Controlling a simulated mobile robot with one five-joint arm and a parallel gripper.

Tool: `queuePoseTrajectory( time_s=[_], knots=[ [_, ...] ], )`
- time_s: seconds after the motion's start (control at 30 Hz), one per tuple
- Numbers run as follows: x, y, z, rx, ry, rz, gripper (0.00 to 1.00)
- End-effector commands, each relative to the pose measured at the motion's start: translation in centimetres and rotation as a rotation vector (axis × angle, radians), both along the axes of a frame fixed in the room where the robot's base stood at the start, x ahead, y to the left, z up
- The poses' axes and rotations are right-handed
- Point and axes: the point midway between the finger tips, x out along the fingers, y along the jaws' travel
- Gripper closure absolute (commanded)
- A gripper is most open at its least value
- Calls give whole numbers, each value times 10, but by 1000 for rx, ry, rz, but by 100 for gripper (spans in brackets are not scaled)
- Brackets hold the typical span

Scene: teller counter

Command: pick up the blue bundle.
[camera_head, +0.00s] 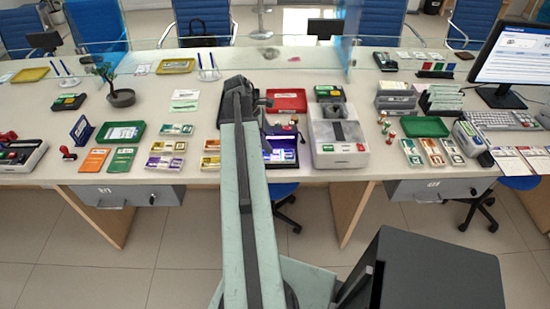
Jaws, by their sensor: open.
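Small banknote bundles lie in rows on the counter, left of my arm. Another yellow bundle (210,162) lies closer to my arm. I cannot tell for sure which is the blue bundle; my arm may hide part of the row. My gripper (246,95) is dark, open and raised over the counter, right of the bundles and apart from them. Its fingertips are hard to make out.
A purple-lit device (281,151) and a grey counting machine (337,136) stand right of my arm. A red tray (287,102) is behind. Left are a green tray (125,132), a blue stand (81,130) and a plant (116,88). A glass screen runs along the back.

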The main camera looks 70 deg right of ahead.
Motion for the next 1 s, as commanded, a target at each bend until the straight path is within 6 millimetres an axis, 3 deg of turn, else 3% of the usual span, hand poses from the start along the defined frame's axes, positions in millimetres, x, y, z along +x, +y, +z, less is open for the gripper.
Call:
queuePoseTrajectory(
  time_s=[0.2,0.43,0.73,1.0],
  knots=[
    [-6,-2,-26,0,-1,-1,20],
    [-8,-2,-31,-1,-1,-1,20],
    [-17,-4,-78,-1,-1,-1,20],
    [-18,-4,-75,-1,-1,2,23]
  ],
)
